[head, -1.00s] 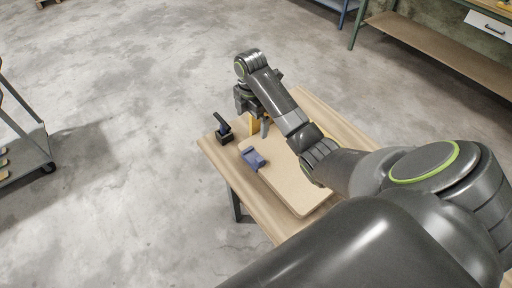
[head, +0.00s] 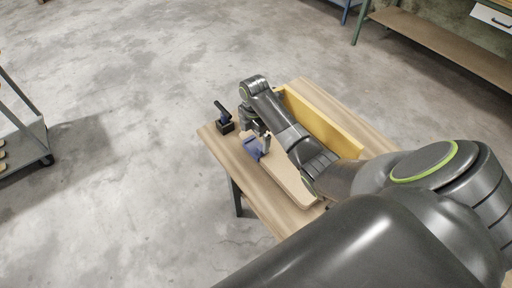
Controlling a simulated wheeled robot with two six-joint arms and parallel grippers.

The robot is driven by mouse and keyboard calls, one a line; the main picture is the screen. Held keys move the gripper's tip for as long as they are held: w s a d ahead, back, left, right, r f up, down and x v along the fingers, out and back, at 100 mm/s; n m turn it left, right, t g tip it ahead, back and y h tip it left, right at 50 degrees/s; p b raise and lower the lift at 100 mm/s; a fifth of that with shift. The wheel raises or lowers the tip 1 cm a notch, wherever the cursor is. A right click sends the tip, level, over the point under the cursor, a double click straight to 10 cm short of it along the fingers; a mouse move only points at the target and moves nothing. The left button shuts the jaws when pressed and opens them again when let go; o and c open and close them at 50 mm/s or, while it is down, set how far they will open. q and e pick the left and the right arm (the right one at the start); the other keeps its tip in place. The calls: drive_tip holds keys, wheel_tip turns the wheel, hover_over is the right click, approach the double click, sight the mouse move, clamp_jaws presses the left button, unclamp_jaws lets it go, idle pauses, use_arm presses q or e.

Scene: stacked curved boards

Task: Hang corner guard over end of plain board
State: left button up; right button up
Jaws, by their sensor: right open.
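A pale tan board (head: 290,182) lies flat on the wooden table, partly hidden under my right arm; I take it for the plain board. A small blue piece (head: 251,149), seemingly the corner guard, is at the board's left end, partly covered by my right gripper. My right gripper (head: 262,146) points down right at the blue piece, with its jaws open. I cannot tell whether the fingers touch it. My left gripper is not in view.
A long yellow piece (head: 325,123) runs along the board's far side, beyond my arm. A black clamp-like device (head: 223,117) stands at the wooden table's (head: 242,168) left corner. A grey cart (head: 28,140) stands on the floor at far left.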

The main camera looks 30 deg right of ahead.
sight(255, 142)
drive_tip(key=shift+s+d+f, duration=0.1)
drive_tip(key=shift+f, duration=1.65)
drive_tip(key=c, duration=0.9)
wheel_tip(255, 142, up, 10)
drive_tip(key=shift+r, duration=0.15)
